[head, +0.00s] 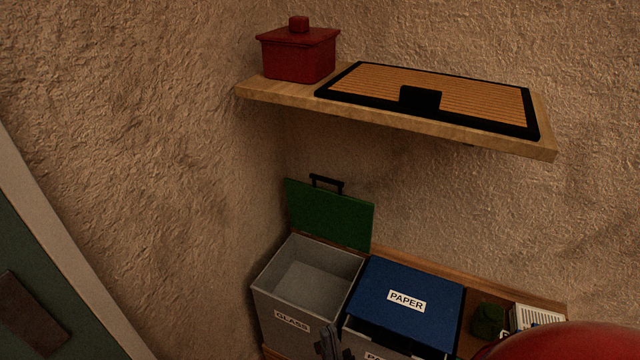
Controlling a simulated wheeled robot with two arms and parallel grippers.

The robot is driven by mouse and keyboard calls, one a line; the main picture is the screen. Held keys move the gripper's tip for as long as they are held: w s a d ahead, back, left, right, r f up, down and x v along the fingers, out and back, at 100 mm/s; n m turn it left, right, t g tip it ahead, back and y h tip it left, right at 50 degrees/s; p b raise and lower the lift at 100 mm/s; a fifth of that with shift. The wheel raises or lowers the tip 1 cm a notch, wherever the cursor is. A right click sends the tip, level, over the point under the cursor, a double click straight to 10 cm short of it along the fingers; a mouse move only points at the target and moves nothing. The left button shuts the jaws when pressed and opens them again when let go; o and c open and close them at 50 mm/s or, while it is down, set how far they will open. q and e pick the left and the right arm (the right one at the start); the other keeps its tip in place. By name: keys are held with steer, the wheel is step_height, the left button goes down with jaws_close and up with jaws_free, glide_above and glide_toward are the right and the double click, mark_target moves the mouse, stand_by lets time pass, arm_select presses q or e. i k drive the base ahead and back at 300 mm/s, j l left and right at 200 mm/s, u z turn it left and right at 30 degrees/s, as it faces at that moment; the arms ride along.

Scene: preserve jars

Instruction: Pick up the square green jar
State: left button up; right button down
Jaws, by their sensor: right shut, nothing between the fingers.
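A small dark green jar (487,320) with a squarish body stands low at the right, on the wooden surface between the blue PAPER bin and a white slatted box. It is dim, and its lower part is hard to make out. My right gripper (328,342) shows only as a dark tip at the bottom edge, in front of the GLASS and PAPER bins. It is shut and empty, to the left of the green jar and well apart from it. My left gripper is not in view.
A grey GLASS bin (290,321) stands open, its green lid (330,215) raised. The blue PAPER bin lid (412,285) is shut. A white slatted box (535,317) is at right. Above, a wall shelf (395,120) holds a red square lidded jar (298,55) and a black-framed slatted panel (440,92).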

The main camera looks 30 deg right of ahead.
mark_target(487, 323)
steer(key=z, duration=2.05)
